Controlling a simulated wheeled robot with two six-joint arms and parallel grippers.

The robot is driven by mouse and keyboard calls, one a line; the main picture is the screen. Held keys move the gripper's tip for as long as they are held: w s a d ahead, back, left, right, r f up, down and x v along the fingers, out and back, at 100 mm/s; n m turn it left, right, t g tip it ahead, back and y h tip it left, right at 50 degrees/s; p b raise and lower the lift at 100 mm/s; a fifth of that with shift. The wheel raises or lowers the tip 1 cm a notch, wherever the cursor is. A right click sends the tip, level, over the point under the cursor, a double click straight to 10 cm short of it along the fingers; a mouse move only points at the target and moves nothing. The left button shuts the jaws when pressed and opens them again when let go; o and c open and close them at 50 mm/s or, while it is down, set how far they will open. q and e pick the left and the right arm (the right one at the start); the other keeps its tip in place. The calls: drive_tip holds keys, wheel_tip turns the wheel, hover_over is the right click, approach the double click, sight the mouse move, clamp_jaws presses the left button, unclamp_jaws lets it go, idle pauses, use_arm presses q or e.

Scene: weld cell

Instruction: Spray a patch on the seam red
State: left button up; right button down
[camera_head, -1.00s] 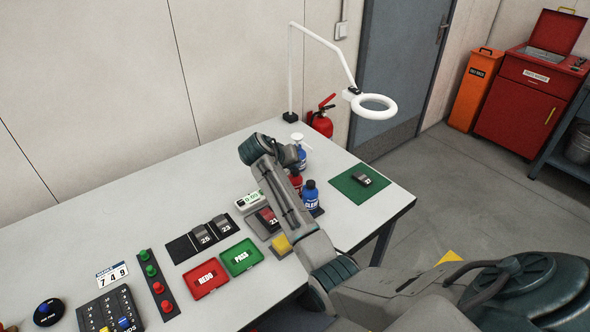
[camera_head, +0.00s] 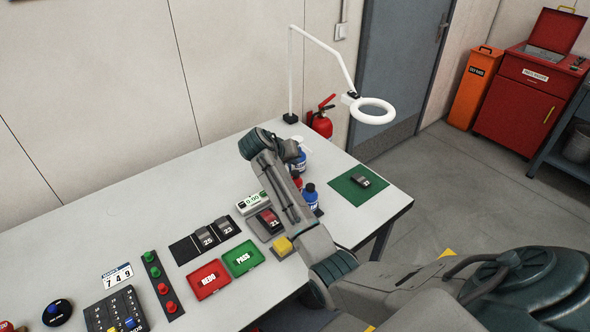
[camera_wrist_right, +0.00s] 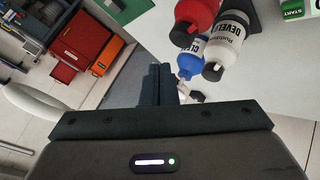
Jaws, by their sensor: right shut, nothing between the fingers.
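In the head view my right arm reaches over the bench from the lower right, its wrist above the back part of the bench, beside the bottles. In the right wrist view my right gripper (camera_wrist_right: 160,88) has its fingers together, with nothing between them. A red bottle (camera_wrist_right: 195,12), a white bottle (camera_wrist_right: 232,38) labelled developer and a blue-and-white bottle (camera_wrist_right: 190,62) stand beyond the fingers, apart from them. In the head view the red bottle (camera_head: 297,181) is partly behind my arm. A weld coupon (camera_head: 269,221) marked 21 lies left of my arm. My left gripper is not in view.
Coupons marked 25 (camera_head: 205,238) and 23 (camera_head: 224,227) lie on a black mat. Red (camera_head: 209,280) and green (camera_head: 243,258) trays are in front. Another coupon (camera_head: 361,180) is on a green mat (camera_head: 347,190). A ring lamp (camera_head: 375,111) overhangs the bench's right end.

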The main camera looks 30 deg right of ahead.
sight(293, 174)
wheel_tip(293, 174, up, 4)
drive_tip(key=shift+f+p, duration=0.2)
drive_tip(key=shift+p, duration=1.05)
drive_tip(key=shift+f, duration=0.1)
idle(1.4)
